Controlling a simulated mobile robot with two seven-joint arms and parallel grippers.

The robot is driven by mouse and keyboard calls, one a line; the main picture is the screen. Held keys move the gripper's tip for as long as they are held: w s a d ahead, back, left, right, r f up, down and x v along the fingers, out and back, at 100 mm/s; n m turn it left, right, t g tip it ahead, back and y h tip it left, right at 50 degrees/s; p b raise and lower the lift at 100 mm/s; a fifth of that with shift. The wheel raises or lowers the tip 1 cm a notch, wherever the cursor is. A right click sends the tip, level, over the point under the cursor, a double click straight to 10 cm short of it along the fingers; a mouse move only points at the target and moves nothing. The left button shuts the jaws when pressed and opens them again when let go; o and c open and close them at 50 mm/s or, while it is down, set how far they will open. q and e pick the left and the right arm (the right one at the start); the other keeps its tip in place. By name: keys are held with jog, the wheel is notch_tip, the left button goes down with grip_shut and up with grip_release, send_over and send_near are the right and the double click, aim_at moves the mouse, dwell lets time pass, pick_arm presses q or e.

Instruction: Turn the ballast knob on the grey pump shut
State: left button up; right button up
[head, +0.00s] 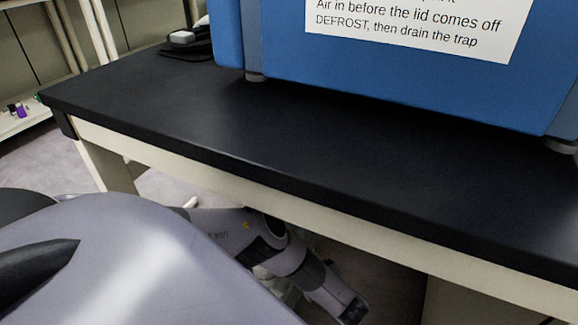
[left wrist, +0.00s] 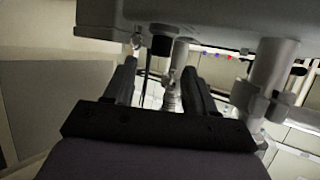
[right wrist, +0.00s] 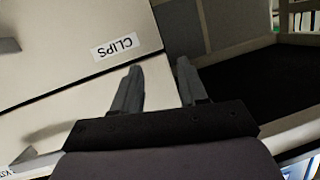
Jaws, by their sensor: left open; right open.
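In the left wrist view a grey body (left wrist: 210,22), possibly the grey pump, fills the top. A short black cylindrical part (left wrist: 161,44) sticks out from it near the middle; I cannot tell if it is the ballast knob. My left gripper (left wrist: 160,68) is open, with its fingers pointing toward these parts. A metal fitting (left wrist: 172,92) shows between the fingers, and I cannot tell whether anything touches. In the head view my left arm reaches under the bench, and no pump is clearly visible. My right gripper (right wrist: 159,66) is open and empty in the right wrist view.
The black-topped bench (head: 200,110) carries a blue machine (head: 400,75) with a printed notice (head: 420,25). Its front edge lies above my left arm. Light shelving (head: 85,30) stands at the back left. A drawer labelled CLIPS (right wrist: 75,60) is near my right gripper.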

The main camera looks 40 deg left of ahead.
pick_arm(q)
jog(key=b+x, duration=0.2)
jog(key=x, duration=0.4)
jog(key=shift+f, duration=0.1)
jog(key=shift+a, duration=0.3)
pick_arm(e)
jog(key=shift+s+d+r+n+t+h, duration=0.1)
jog(key=shift+s+d+n+t+h, duration=0.1)
jog(key=shift+d+t, duration=0.15)
jog(key=shift+s+d+r+n+t+h, duration=0.1)
jog(key=shift+d+n+t, duration=0.15)
jog(key=shift+d, duration=0.1)
pick_arm(q)
jog(key=c, duration=1)
